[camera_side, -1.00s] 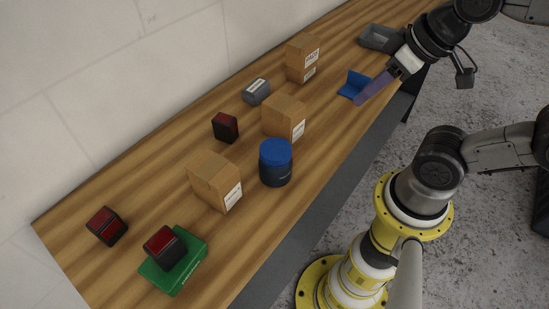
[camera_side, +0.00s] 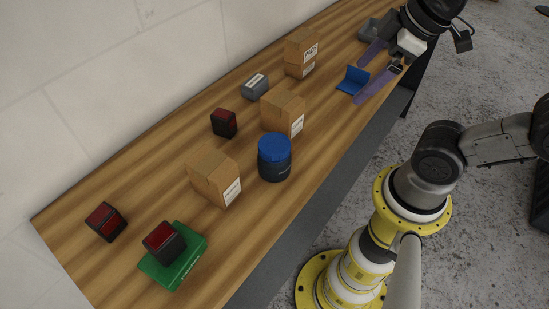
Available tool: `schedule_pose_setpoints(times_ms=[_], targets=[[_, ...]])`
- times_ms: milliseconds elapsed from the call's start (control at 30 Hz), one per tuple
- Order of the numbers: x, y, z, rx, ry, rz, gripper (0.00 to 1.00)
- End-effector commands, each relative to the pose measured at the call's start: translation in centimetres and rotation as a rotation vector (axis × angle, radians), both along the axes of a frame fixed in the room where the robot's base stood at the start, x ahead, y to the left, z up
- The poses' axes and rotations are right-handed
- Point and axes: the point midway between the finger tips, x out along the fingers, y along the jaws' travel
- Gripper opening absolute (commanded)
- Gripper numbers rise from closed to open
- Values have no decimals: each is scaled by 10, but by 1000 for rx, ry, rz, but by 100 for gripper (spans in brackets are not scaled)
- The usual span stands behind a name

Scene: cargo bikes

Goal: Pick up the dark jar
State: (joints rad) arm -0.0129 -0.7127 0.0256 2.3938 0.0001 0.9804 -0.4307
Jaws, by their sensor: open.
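The dark jar (camera_side: 275,166) has a blue lid and stands upright on the wooden bench near its front edge, between two cardboard boxes. My gripper (camera_side: 364,82) is at the far right part of the bench, well apart from the jar. Its two purple fingers are spread wide and nothing is between them that I can see held. A small blue bracket-like object (camera_side: 353,80) shows between or below the fingers; its exact distance from them is unclear.
A cardboard box (camera_side: 214,177) stands left of the jar and another (camera_side: 284,111) just behind it. A stacked carton (camera_side: 301,53), a grey box (camera_side: 255,87) and a grey tray (camera_side: 371,31) are farther back. Dark red-topped blocks (camera_side: 224,123) and a green case (camera_side: 174,262) are also on the bench.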

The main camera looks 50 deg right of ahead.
Motion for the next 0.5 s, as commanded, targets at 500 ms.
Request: schedule_pose_setpoints(times_ms=[500], targets=[[103, 120, -18, -282, 346, 1156, 100]])
